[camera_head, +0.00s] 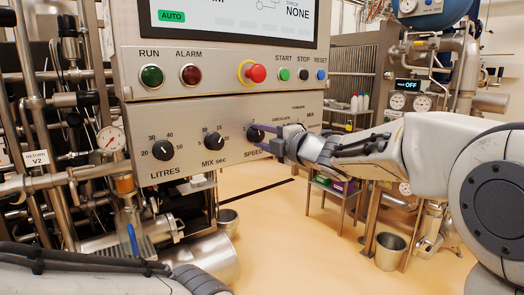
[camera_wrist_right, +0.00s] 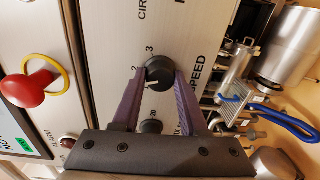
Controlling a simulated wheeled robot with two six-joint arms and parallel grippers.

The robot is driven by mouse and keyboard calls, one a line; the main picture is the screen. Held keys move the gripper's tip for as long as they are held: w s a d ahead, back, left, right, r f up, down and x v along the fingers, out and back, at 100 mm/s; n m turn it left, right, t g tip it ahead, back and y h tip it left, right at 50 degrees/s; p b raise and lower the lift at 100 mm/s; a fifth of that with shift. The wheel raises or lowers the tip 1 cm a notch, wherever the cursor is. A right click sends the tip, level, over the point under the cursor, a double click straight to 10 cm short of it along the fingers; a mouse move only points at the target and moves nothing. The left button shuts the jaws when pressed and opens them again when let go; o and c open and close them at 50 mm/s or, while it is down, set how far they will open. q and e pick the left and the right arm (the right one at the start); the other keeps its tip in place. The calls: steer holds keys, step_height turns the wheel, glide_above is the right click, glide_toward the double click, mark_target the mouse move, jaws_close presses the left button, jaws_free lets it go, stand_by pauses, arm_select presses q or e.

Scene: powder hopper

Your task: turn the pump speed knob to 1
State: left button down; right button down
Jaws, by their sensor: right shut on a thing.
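The pump speed knob (camera_head: 254,134) is a small black knob at the right of the steel panel, above the word SPEED. In the right wrist view the knob (camera_wrist_right: 160,70) shows between my two purple fingers, with a pale pointer mark on its face.
The LITRES knob (camera_head: 163,150) and MIX sec knob (camera_head: 213,141) sit to the left on the same panel. A red emergency button (camera_head: 257,73) with a yellow ring is above. A bucket (camera_head: 390,251) stands on the floor at right.

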steer(key=n+b, duration=0.3)
steer(key=n, duration=0.1)
steer(key=shift+f+b, duration=0.2)
steer(key=shift+b, duration=0.2)
steer(key=shift+n+b, duration=1.25)
steer(key=shift+n, duration=0.75)
steer(key=shift+r, duration=0.1)
steer(key=shift+c, duration=2.2)
jaws_free()
steer(key=shift+s, duration=0.1)
